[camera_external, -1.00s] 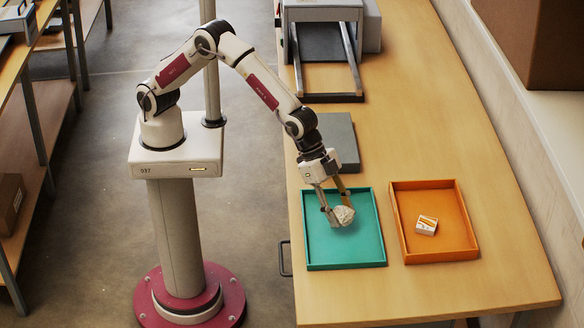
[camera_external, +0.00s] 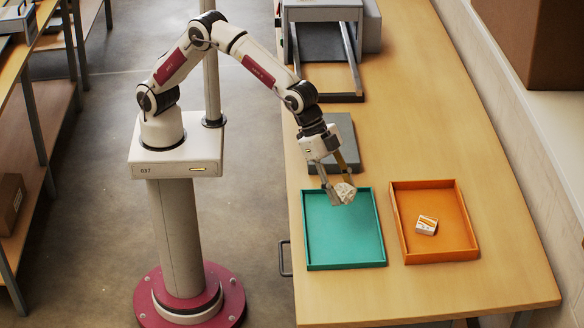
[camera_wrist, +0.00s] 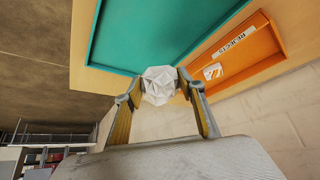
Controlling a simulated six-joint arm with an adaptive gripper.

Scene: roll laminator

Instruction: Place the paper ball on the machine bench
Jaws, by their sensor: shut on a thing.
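The paper ball (camera_external: 345,192) is a crumpled whitish lump. My gripper (camera_external: 338,187) is shut on it and holds it above the far part of the teal tray (camera_external: 345,261). In the wrist view the ball (camera_wrist: 159,86) sits between the two fingertips of my gripper (camera_wrist: 160,88), with the teal tray (camera_wrist: 155,35) behind it. The machine bench (camera_external: 440,130) is the long wooden table under the trays.
An orange tray (camera_external: 440,257) right of the teal one holds a small white and orange box (camera_external: 426,225). A grey flat block (camera_external: 345,140) lies behind the teal tray. A grey machine with a frame (camera_external: 322,15) stands farther back. Bare wood lies in front and along the right.

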